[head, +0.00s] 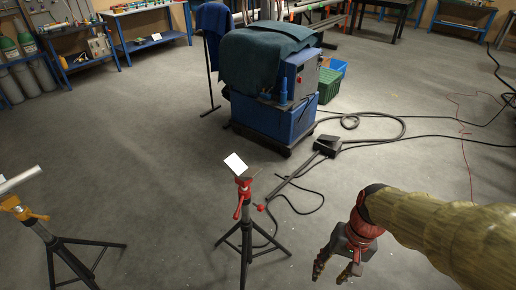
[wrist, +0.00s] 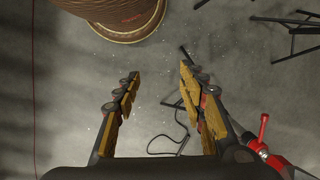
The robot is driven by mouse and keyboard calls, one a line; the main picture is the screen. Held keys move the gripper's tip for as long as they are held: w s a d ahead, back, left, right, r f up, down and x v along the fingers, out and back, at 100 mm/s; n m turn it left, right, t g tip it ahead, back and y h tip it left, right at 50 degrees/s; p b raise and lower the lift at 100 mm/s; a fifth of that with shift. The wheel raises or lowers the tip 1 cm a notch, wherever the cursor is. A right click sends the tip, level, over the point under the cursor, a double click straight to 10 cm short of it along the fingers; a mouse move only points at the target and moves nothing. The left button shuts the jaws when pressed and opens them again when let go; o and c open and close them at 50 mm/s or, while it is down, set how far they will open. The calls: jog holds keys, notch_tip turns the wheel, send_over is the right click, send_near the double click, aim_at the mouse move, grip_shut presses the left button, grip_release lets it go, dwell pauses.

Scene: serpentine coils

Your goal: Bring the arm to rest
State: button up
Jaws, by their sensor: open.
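My gripper (head: 335,268) hangs at the lower right of the head view, at the end of my arm, which reaches in from the right edge. It points down toward the floor. Part of a red stand (wrist: 268,150) shows at the lower right of the wrist view.
A blue machine (head: 275,118) under a dark cover stands at the middle back. Cables (head: 400,137) and a black pedal (head: 327,146) lie on the floor. Another tripod stand (head: 55,245) is at the lower left. Workbenches (head: 150,42) line the back. The left floor is largely clear.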

notch_tip(320, 180, up, 16)
jog(key=s+n+t+h, duration=0.2)
jog(key=n+t, duration=0.1)
jog(key=t, duration=0.3)
jog(key=shift+s, duration=0.15)
jog(key=shift+c, duration=0.5)
dwell(1.8)
